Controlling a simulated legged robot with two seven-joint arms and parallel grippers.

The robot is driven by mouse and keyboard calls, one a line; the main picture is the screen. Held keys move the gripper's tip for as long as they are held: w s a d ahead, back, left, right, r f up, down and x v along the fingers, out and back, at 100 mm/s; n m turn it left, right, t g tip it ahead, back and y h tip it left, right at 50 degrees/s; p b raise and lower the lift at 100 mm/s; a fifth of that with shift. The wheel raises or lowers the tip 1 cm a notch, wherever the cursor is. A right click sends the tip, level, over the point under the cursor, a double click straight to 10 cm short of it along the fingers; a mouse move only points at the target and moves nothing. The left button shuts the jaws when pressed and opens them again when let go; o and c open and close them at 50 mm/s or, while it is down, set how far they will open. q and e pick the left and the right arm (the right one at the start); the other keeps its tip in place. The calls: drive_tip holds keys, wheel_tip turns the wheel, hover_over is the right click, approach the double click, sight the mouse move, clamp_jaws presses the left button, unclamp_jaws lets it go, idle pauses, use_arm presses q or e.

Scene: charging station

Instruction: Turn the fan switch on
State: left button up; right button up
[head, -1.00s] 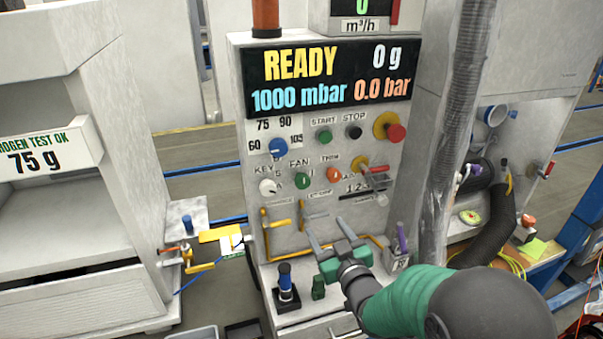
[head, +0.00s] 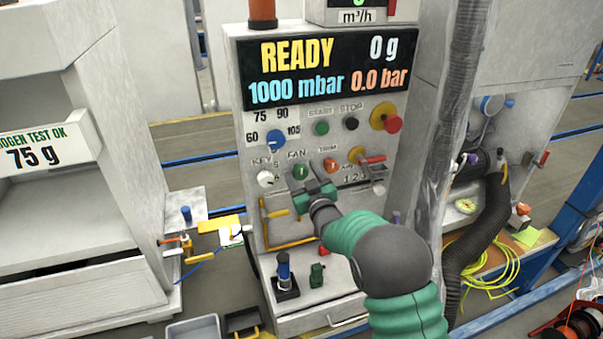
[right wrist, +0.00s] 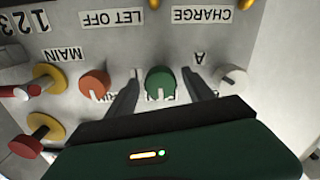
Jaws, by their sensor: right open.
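The fan switch (head: 301,171) is a green round knob under the FAN label on the grey control panel. It also shows in the right wrist view (right wrist: 160,83), where the picture is upside down and a pale mark runs down its face. My right gripper (head: 307,181) is open at the panel, just below and in front of the green knob. In the right wrist view its two dark fingers (right wrist: 162,90) stand on either side of the knob, with gaps to both sides. I cannot tell how deep the fingers reach around it. My left gripper is not in view.
A white KEY knob (head: 265,178) and an orange TRIM knob (head: 330,165) flank the fan knob closely. Yellow handles (head: 272,212) are below left.

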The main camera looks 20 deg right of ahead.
drive_tip(key=shift+w+f, duration=0.15)
drive_tip(key=shift+w, duration=0.1)
drive_tip(key=shift+s, duration=0.1)
clamp_jaws()
drive_tip(key=shift+m, duration=0.3)
drive_tip(key=m+b, duration=0.2)
drive_tip(key=m, duration=0.1)
drive_tip(key=shift+f+m, duration=0.1)
drive_tip(key=shift+m, duration=0.2)
drive_tip(key=m+b, duration=0.2)
drive_tip(key=m, duration=0.2)
drive_tip(key=m+b, duration=0.1)
drive_tip(key=m, duration=0.4)
drive_tip(key=m+b, duration=0.1)
drive_tip(key=m, duration=0.3)
drive_tip(key=shift+m, duration=0.3)
